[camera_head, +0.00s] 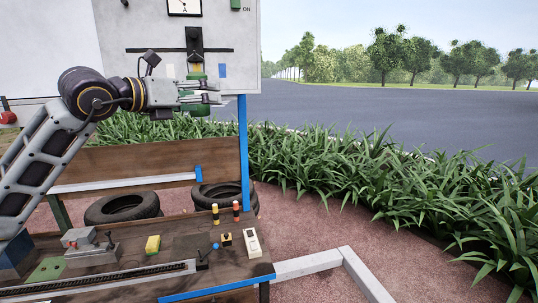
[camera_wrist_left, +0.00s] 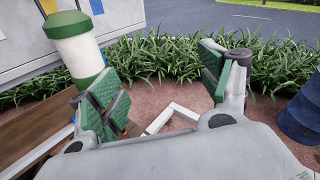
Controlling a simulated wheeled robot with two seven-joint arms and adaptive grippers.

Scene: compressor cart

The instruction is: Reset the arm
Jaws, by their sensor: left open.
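My left gripper (camera_head: 207,97) is at the end of the arm from the left, in front of the pale panel (camera_head: 238,70). In the left wrist view its two green-padded fingers (camera_wrist_left: 160,88) are spread apart with nothing between them. A white cylinder with green ends (camera_wrist_left: 80,50) stands just beyond and left of the left finger in that view. In the head view its green end (camera_head: 196,107) shows behind the fingers, which partly hide it. Whether a finger touches it I cannot tell. My right gripper is not in view.
A blue barrel (camera_wrist_left: 303,112) is at the wrist view's right. Plants (camera_head: 380,185) border the ground.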

